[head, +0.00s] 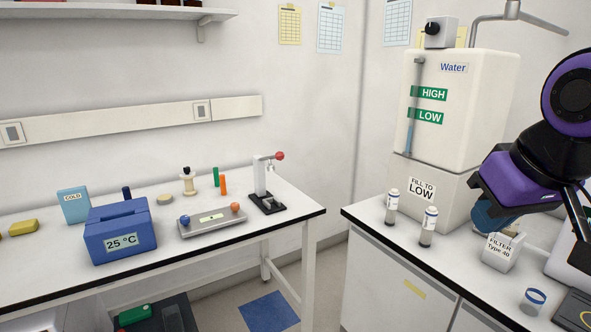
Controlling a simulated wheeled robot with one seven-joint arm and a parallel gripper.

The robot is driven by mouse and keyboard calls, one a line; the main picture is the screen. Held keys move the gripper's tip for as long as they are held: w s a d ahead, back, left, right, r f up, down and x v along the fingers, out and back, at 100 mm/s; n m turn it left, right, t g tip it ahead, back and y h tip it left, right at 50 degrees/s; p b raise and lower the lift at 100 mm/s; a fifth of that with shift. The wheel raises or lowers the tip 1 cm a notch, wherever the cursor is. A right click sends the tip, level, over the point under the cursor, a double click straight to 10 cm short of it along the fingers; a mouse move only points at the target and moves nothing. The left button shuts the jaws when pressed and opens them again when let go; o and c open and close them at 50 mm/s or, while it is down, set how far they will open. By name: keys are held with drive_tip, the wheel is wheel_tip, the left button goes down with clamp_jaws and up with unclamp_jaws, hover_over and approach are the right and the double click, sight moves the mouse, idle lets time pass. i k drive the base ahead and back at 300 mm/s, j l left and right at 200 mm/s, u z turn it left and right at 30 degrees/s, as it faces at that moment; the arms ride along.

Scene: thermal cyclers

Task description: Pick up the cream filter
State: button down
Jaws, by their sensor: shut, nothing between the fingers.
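A white box labelled "FILTER Type 40" (499,254) stands on the right bench. A small cream or tan piece (511,231) shows at its open top; I cannot tell whether it is the cream filter. My gripper (477,190), at the end of my purple and black arm, is above and left of the box, apart from it. It is shut and empty. A dark blue thing (492,217) shows just below my gripper and hides part of the box's top area.
A white water tank (462,105) stands behind my gripper. Two capped vials (428,228) stand left of the box, and a blue-rimmed cup (533,301) in front. The left bench holds a blue "25 °C" box (122,232) and a tan disc (165,199).

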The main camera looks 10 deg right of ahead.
sight(511, 231)
drive_tip(key=i+j+z, duration=0.1)
drive_tip(key=i+z, duration=0.2)
drive_tip(key=i, duration=0.15)
drive_tip(key=i+j+z, duration=0.3)
drive_tip(key=i+l, duration=0.1)
